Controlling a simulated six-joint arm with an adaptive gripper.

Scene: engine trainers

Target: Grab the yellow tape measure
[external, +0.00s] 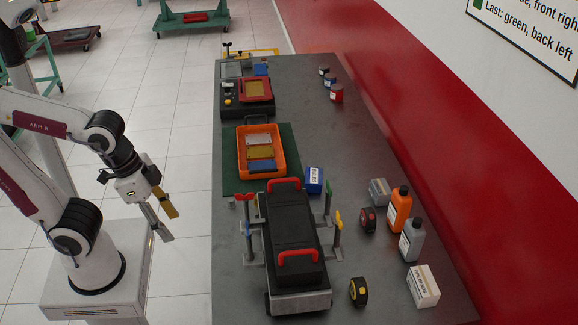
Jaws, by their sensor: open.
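The yellow tape measure (358,291), black with a yellow face, stands near the front of the grey table, right of the black block with red handles. My gripper (168,222) is open and empty. It hangs left of the table, over the floor, well apart from the tape measure. A second tape measure, black and red (368,219), stands farther back on the table.
The black block with red handles (291,236) sits among upright clamps between my gripper and the tape measure. A white box (423,286), grey bottle (412,240) and orange bottle (398,209) stand right. An orange tray (281,177) lies farther back.

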